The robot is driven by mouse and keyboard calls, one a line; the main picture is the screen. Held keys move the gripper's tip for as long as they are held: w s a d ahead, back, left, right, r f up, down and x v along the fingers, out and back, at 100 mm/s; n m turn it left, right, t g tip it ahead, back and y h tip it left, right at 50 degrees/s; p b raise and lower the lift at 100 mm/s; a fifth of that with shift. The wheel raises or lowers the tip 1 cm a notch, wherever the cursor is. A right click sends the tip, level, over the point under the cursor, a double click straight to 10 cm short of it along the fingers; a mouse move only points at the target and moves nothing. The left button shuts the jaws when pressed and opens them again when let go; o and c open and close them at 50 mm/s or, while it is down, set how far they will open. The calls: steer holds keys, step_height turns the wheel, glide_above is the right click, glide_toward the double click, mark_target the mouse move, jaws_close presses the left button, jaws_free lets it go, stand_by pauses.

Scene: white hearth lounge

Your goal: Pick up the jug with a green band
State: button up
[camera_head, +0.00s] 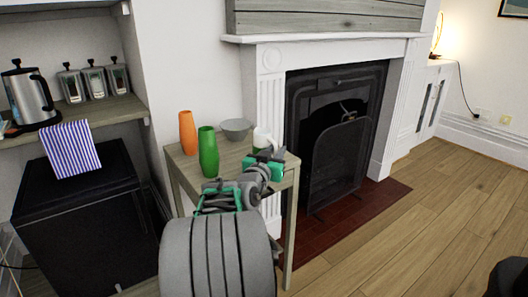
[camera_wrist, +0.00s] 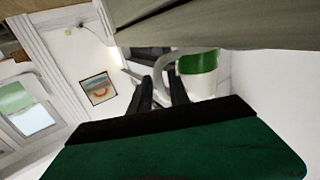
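The white jug with a green band (camera_wrist: 200,70) shows in the wrist view just beyond my fingers. Its grey-looking curved handle (camera_wrist: 166,66) is near the fingertips, seemingly in line with the gap between them. In the head view the jug (camera_head: 262,136) stands on the small wooden table (camera_head: 188,167), partly hidden behind my gripper (camera_head: 268,157). My gripper's two dark fingers show in the wrist view (camera_wrist: 160,88) with a clear gap between them. I cannot tell whether either finger touches the handle.
An orange vase (camera_head: 187,132), a green vase (camera_head: 208,152) and a grey bowl (camera_head: 236,129) stand on the table, left of the jug. The fireplace (camera_head: 335,130) is just to the right. Wooden floor (camera_head: 430,215) is open at the right.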

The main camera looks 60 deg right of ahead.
steer(key=shift+c, duration=0.2)
jaws_close()
steer(key=shift+r, duration=0.15)
stand_by(1.0)
